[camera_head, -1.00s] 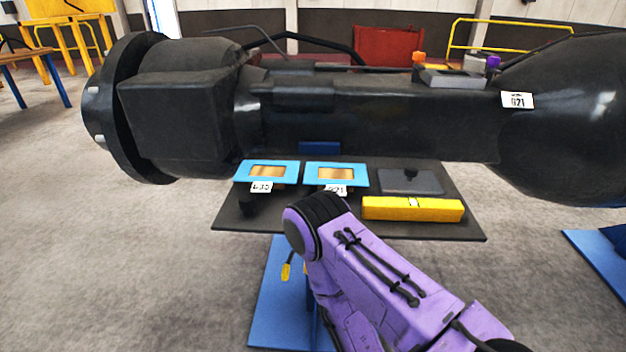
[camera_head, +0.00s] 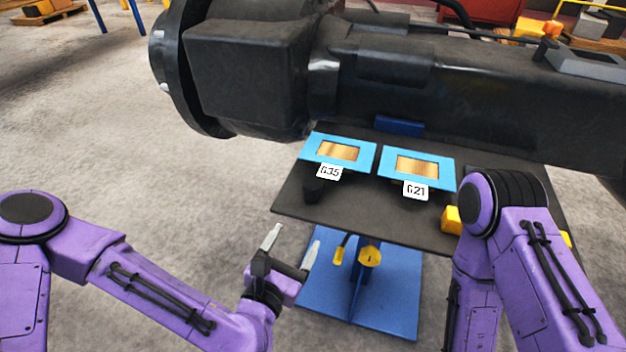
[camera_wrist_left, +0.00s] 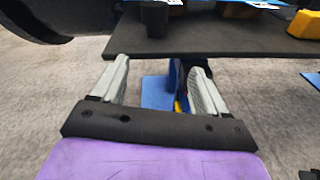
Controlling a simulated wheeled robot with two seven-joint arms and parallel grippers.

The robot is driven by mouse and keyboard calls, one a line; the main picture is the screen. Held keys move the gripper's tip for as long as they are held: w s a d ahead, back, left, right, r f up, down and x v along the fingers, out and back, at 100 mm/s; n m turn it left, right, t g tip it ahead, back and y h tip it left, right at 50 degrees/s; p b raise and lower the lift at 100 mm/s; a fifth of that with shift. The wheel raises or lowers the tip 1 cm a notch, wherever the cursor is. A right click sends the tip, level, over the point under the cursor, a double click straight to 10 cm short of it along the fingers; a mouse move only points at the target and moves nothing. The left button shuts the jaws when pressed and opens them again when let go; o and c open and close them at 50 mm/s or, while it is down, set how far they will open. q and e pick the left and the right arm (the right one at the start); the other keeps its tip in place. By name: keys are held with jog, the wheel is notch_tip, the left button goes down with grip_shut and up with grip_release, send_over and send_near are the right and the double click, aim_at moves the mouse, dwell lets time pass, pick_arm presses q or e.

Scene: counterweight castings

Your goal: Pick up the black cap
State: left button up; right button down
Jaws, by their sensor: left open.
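The black cap (camera_head: 314,190) is a small dark cylinder standing at the left front of the dark tabletop (camera_head: 365,218), just below the tag of the left blue frame. In the left wrist view the cap (camera_wrist_left: 153,18) shows near the top edge, above and beyond the fingertips. My left gripper (camera_head: 292,246) is open and empty, in front of and lower in the picture than the table's front edge, apart from the cap. Its two grey fingers (camera_wrist_left: 160,75) are spread in the left wrist view. My right arm shows at the right; its gripper is not visible.
Two blue frames with gold windows, tagged G35 (camera_head: 329,171) and G21 (camera_head: 415,190), lie on the tabletop. A yellow block (camera_head: 452,220) is partly hidden by my right arm. A large black casting (camera_head: 430,85) overhangs the table's back. A blue stand (camera_head: 400,300) is below.

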aim_at(309, 192)
pick_arm(q)
jog(key=w+d+r+n+p, duration=0.1)
jog(key=w, duration=0.2)
jog(key=w+d+r+t+p, duration=0.1)
jog(key=w, duration=0.3)
jog(key=w+d+r+n+p, duration=0.1)
jog(key=w+p, duration=0.1)
jog(key=w, duration=0.2)
jog(key=shift+w+d+r+n+t, duration=0.2)
jog(key=shift+r+n+t, duration=0.1)
jog(key=shift+t, duration=0.1)
jog(key=shift+s, duration=0.1)
jog(key=c, duration=1)
